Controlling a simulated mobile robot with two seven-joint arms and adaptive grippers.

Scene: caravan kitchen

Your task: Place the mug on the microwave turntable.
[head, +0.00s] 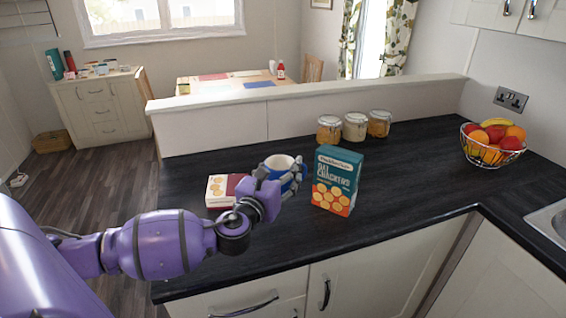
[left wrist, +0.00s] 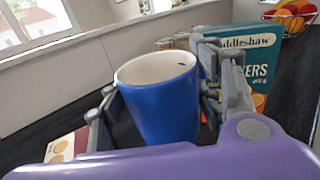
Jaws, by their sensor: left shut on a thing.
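The mug (left wrist: 160,108) is blue outside and white inside, and it stands upright between the fingers of my left gripper (left wrist: 156,100) in the left wrist view. In the head view the mug (head: 279,162) shows above the dark counter, partly hidden by my left gripper (head: 283,178), which is shut on it. I cannot tell whether the mug's base touches the counter. My right gripper is not in view. No microwave or turntable shows in either view.
A teal cracker box (head: 337,182) stands just right of the mug. A red and cream box (head: 222,190) is at its left. Several glass jars (head: 355,127) line the low back wall. A fruit bowl (head: 491,146) and sink (head: 552,224) are at right. The counter (head: 410,180) between is clear.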

